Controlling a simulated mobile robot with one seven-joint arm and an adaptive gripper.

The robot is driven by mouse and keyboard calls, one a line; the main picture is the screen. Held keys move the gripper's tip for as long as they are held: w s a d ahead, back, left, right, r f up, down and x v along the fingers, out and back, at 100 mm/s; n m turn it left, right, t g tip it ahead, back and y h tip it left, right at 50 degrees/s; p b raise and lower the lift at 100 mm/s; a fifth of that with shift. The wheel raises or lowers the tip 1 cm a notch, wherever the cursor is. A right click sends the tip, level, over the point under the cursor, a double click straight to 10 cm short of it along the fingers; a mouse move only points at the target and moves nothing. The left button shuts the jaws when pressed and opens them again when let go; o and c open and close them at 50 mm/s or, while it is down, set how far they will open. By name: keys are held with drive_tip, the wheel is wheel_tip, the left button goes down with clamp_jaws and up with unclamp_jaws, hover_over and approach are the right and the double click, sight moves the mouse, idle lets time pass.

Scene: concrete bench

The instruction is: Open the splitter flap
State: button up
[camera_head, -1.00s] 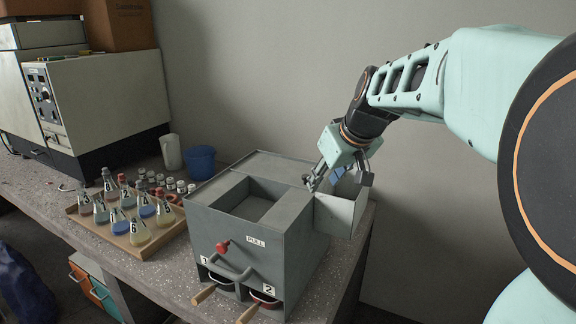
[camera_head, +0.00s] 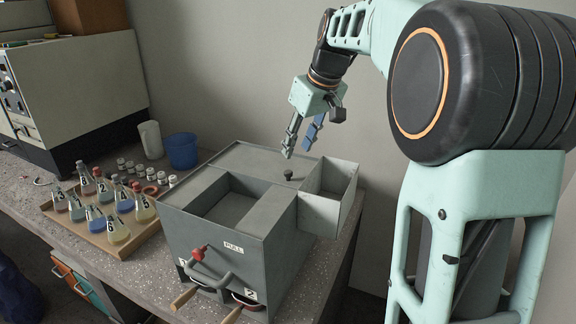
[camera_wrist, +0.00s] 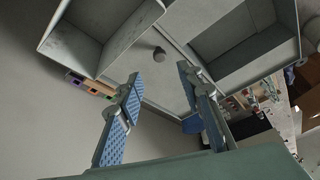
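The splitter is a grey metal box (camera_head: 183,222) on the bench, with an open recess in its top. A red-knobbed lever (camera_head: 198,253) sticks out at its front beside a "PULL" label (camera_head: 233,247). A small black knob (camera_head: 288,174) stands on the top; it also shows in the wrist view (camera_wrist: 159,54). An open grey side bin (camera_head: 322,210) is at the right. My gripper (camera_head: 298,151) is open and empty above the knob, apart from it. In the wrist view the knob shows beyond and between the blue-padded fingers (camera_wrist: 158,82). I cannot tell which part is the flap.
Wooden-handled pans (camera_head: 184,298) sit in the splitter's front. A wooden tray (camera_head: 150,236) of labelled flasks stands left, with small jars, a blue cup (camera_head: 182,151) and a white jug (camera_head: 151,140) behind. A large instrument (camera_head: 92,85) fills the back left. Air above the splitter is free.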

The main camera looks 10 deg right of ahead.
sight(288, 171)
drive_tip(key=x, duration=0.8)
drive_tip(key=shift+f, duration=0.35)
clamp_jaws()
